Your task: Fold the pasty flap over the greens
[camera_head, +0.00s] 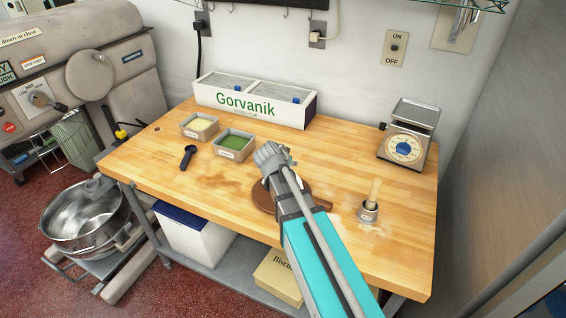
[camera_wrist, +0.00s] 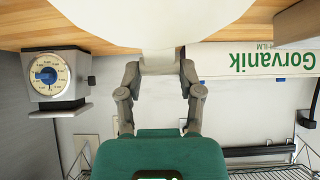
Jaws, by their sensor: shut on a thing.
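My gripper (camera_head: 272,157) is over the round brown board (camera_head: 263,199) on the wooden table. In the wrist view, my gripper (camera_wrist: 160,68) is shut on the edge of a pale dough sheet, the pasty flap (camera_wrist: 155,22). The flap fills the top middle of that view. In the head view my arm and gripper cover most of the board, so the pasty and any greens on it are hidden. I cannot tell how far the flap is folded.
A metal tub of green filling (camera_head: 234,144) and a tub of pale filling (camera_head: 199,127) stand left of my gripper, with a dark scoop (camera_head: 188,157) nearby. The white Gorvanik box (camera_head: 250,105) stands behind.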

